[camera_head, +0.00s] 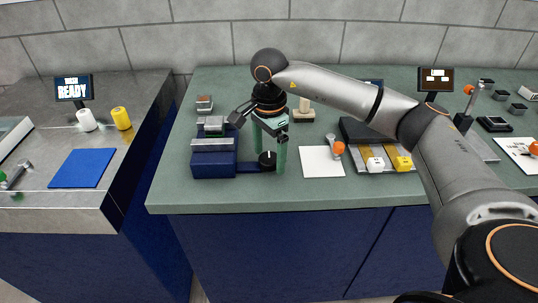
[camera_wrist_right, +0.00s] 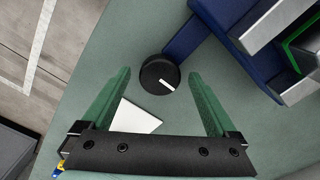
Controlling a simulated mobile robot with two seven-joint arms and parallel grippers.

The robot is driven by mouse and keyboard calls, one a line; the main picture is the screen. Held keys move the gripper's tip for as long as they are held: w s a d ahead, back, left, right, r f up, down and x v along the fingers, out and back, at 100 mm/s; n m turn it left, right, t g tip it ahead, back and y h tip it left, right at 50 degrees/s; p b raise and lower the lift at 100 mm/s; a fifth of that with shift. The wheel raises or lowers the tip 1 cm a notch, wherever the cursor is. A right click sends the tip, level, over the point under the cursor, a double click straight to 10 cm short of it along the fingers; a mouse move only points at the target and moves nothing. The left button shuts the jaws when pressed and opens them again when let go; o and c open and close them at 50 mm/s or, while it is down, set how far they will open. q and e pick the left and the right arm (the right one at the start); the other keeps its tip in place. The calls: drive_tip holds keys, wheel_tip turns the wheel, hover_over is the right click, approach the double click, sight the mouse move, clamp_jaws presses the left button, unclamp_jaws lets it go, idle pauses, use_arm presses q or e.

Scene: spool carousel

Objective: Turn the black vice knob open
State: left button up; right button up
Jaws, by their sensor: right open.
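The blue vice (camera_head: 214,160) with light jaws stands at the left end of the green table; part of it shows in the right wrist view (camera_wrist_right: 194,38). Its round black knob (camera_head: 267,158) sits on a blue arm to the right of the body. In the right wrist view the knob (camera_wrist_right: 158,76) has a white pointer line. My right gripper (camera_head: 270,163) points down with its green fingers open, one on each side of the knob in the head view. In the wrist view there is a gap between the knob and each finger. My left gripper is not in view.
A white sheet (camera_head: 317,168) with an orange-tipped tool (camera_head: 336,146) lies right of the knob. A dark tray (camera_head: 364,132) with white and yellow pieces stands beyond it. The left counter holds a blue mat (camera_head: 81,168), a white spool and a yellow spool (camera_head: 121,118).

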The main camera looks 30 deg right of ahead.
sight(269, 158)
wheel_tip(269, 158, up, 12)
drive_tip(key=shift+f, duration=0.15)
idle(0.7)
